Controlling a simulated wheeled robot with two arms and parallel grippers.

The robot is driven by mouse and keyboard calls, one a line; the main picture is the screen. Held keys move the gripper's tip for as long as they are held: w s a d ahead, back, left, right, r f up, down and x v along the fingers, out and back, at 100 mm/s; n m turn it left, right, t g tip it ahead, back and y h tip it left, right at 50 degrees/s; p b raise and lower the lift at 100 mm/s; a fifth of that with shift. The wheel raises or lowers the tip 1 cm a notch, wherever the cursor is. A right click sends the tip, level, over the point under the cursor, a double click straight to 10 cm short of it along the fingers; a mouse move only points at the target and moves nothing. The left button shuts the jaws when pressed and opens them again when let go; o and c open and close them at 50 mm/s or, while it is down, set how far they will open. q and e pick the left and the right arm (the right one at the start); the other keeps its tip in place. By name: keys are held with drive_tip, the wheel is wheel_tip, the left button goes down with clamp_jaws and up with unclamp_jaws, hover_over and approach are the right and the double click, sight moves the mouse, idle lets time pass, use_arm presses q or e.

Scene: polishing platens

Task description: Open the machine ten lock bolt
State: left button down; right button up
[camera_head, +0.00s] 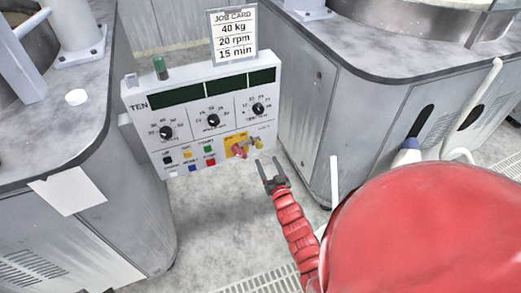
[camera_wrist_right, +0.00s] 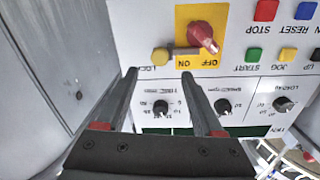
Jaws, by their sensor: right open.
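The machine ten panel (camera_head: 180,139) is a white box marked TEN. At its lower right is a yellow plate (camera_head: 229,140) with a red rotary switch (camera_head: 240,151) and a yellow lock bolt (camera_head: 258,143). In the right wrist view, which shows the panel upside down, the bolt (camera_wrist_right: 160,57) lies beside the red switch (camera_wrist_right: 203,37), its shaft reaching towards the switch. My right gripper (camera_head: 271,166) is open and empty, just below and right of the bolt. Its fingers (camera_wrist_right: 158,80) point towards the bolt, apparently without touching it. My left gripper is out of view.
Knobs (camera_head: 213,120) and coloured buttons (camera_head: 209,162) sit close to the switch. A job card (camera_head: 233,36) stands above the panel. Grey machine cabinets stand at left (camera_head: 130,200) and right (camera_head: 318,110). The floor (camera_head: 215,225) between them is clear.

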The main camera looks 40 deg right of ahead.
sight(260, 147)
drive_tip(key=x, duration=0.7)
drive_tip(key=shift+w+d+f, duration=0.1)
drive_tip(key=shift+w, duration=0.15)
clamp_jaws()
idle(1.1)
